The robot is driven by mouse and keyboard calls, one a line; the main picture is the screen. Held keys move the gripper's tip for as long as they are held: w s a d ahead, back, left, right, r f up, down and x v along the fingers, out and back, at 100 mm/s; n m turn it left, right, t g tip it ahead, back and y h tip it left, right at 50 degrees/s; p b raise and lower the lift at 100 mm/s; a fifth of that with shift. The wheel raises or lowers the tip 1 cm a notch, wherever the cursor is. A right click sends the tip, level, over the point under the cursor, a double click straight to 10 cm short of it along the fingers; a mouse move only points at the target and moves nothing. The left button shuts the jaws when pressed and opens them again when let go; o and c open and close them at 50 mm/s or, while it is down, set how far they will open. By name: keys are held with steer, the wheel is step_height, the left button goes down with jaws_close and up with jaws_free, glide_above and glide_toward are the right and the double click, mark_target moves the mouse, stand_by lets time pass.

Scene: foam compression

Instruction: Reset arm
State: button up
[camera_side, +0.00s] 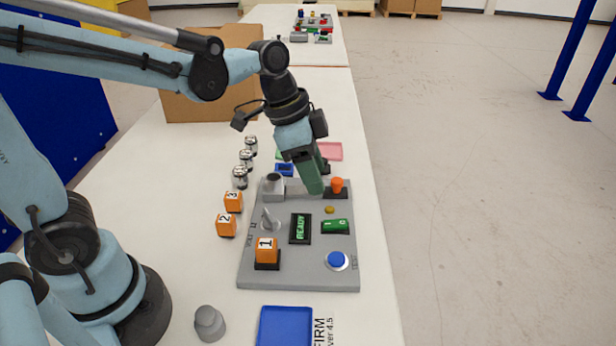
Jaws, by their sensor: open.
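My gripper (314,184) hangs from my arm over the far part of a grey test panel (335,277). Its green fingers point down, just left of an orange knob (337,185); from this angle I cannot tell the gap between them or their height. No object shows in the fingers. The panel carries a display reading READY (300,228), a green rocker switch (335,226), a blue button (337,260), a lever (268,219) and a grey cylinder (274,182). An orange block marked 1 (266,250) sits in a dark holder on the panel.
Orange blocks marked 2 (226,225) and 3 (233,202) stand left of the panel. Several metal weights (240,177) stand behind them. A grey knobbed piece (210,322) and blue tray (286,328) are at the front. A pink tray (330,151) and cardboard box (200,107) are farther back.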

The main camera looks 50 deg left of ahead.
steer(key=shift+s+r, duration=0.1)
steer(key=shift+r, duration=0.15)
steer(key=s+a+n+t+y, duration=0.2)
steer(key=s+a+n+t, duration=0.2)
steer(key=n, duration=0.5)
steer(key=s+a, duration=0.2)
steer(key=a, duration=0.1)
steer(key=shift+s+t+y, duration=0.15)
steer(key=shift+t+y, duration=0.15)
stand_by(0.4)
